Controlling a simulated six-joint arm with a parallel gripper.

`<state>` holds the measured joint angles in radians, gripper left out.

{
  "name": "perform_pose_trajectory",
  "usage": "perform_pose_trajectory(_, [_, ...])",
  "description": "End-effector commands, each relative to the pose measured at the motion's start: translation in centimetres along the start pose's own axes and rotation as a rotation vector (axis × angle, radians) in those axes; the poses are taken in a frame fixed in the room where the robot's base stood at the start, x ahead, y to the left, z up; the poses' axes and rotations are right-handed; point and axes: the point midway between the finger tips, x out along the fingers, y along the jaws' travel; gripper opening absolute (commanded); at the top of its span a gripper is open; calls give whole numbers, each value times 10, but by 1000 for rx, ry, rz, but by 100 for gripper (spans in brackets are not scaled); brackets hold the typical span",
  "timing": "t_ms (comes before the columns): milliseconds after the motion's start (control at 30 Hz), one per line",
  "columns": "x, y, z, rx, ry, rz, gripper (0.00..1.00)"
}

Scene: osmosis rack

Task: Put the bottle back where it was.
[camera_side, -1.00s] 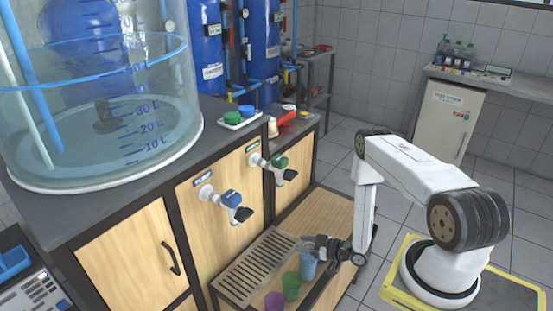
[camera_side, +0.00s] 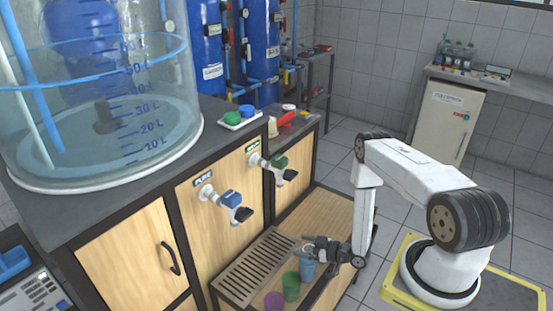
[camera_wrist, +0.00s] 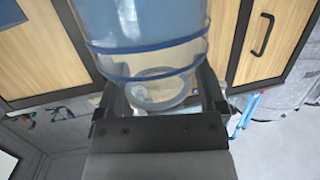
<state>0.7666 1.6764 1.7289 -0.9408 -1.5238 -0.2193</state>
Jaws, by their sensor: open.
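The blue bottle (camera_side: 308,270) stands at the right end of a row on the low wooden shelf, in the side view. Its see-through blue body with blue bands (camera_wrist: 145,25) fills the top middle of the wrist view. My gripper (camera_side: 306,247) is at the bottle's upper part, reaching in from the right. In the wrist view, its two dark fingers (camera_wrist: 160,85) are on either side of the bottle, open. Whether either finger touches it I cannot tell. The bottle's base is hidden in the wrist view.
A green cup (camera_side: 291,286) and a purple cup (camera_side: 274,301) stand close to the bottle's left. A slatted drain grate (camera_side: 255,266) lies behind them. Blue (camera_side: 236,205) and green (camera_side: 277,168) taps jut from the cabinet above. Bare shelf (camera_side: 325,215) lies behind my gripper.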

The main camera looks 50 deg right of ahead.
Motion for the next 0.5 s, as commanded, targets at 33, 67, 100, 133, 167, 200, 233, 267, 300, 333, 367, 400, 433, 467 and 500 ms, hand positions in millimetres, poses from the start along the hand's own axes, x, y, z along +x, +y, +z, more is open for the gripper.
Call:
perform_pose_trajectory(33, [0, 0, 0, 0, 0, 0, 90])
perform_pose_trajectory(67, [0, 0, -1, 0, 0, 0, 90])
perform_pose_trajectory(100, [0, 0, -1, 0, 0, 0, 90])
perform_pose_trajectory(133, [0, 0, -2, 0, 0, 0, 90])
perform_pose_trajectory(167, [-1, 0, -3, 0, 0, 0, 90])
perform_pose_trajectory(200, [-2, 0, -3, 1, -1, 1, 90])
perform_pose_trajectory(233, [-3, 0, -3, 1, -1, 1, 90])
perform_pose_trajectory(267, [-5, 0, -3, 1, -1, 2, 90])
perform_pose_trajectory(300, [-8, 1, -3, 1, -2, 3, 90])
perform_pose_trajectory(333, [-10, 1, -3, 1, -2, 3, 90])
perform_pose_trajectory(367, [-12, 1, -3, 1, -1, 3, 90])
perform_pose_trajectory(400, [-15, 1, -3, 2, -1, 3, 90])
perform_pose_trajectory(433, [-18, 1, -3, 2, -1, 4, 90])
perform_pose_trajectory(467, [-21, 1, -3, 2, -1, 4, 90])
perform_pose_trajectory(500, [-25, 1, -3, 2, -1, 3, 90])
